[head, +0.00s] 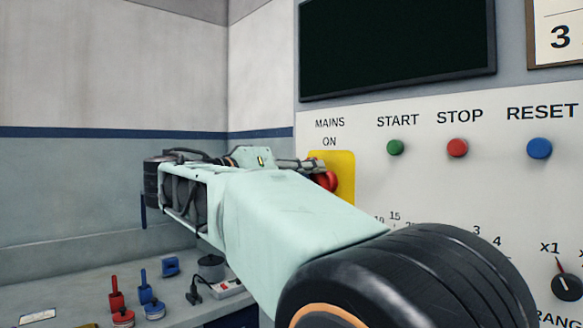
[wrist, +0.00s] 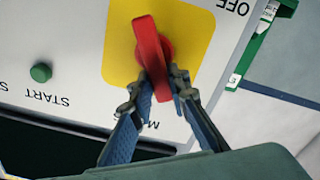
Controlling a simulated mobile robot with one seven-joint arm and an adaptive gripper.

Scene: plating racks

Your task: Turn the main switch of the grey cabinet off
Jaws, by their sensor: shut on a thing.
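The red main switch handle (head: 326,181) stands on a yellow plate (head: 345,172) on the cabinet's light front (head: 420,195), under the labels MAINS and ON. In the upside-down wrist view the long red handle (wrist: 148,42) runs nearly along the plate, one end toward the partly hidden MAINS label, and OFF is printed beyond the plate's opposite end. My gripper (wrist: 162,82) is shut on the handle, one finger on each side of its MAINS-side half. In the head view my gripper (head: 314,166) is at the plate, and my arm hides the plate's lower part.
A green START button (head: 395,147), a red STOP button (head: 457,147) and a blue RESET button (head: 539,148) are right of the switch. A dark screen (head: 395,45) is above. A bench (head: 70,290) with small red and blue items is at lower left.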

